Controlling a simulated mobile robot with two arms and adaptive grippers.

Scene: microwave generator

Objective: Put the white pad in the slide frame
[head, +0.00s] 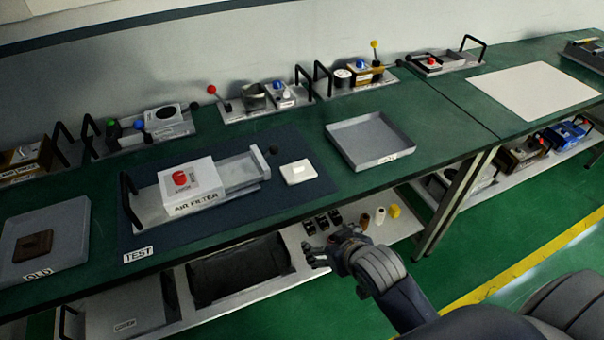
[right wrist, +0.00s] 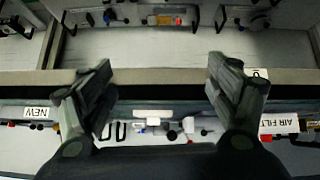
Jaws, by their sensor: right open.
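The white pad (head: 298,172) lies flat on the dark mat, to the right of the air filter unit (head: 190,187). The slide frame (head: 242,171) sticks out of the right side of this unit, and its tray looks empty. My right gripper (head: 312,254) is in front of the table edge, below and apart from the pad. In the right wrist view its two fingers (right wrist: 160,75) are spread with nothing between them. A small pale shape beyond them may be the pad, but I cannot tell. My left gripper is out of view.
The NEW tray (head: 371,140) is empty, right of the mat. The OLD tray (head: 45,240) at the left holds a brown pad (head: 33,246). Several devices with handles and knobs line the back. A lower shelf (head: 400,225) holds small parts under the table edge.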

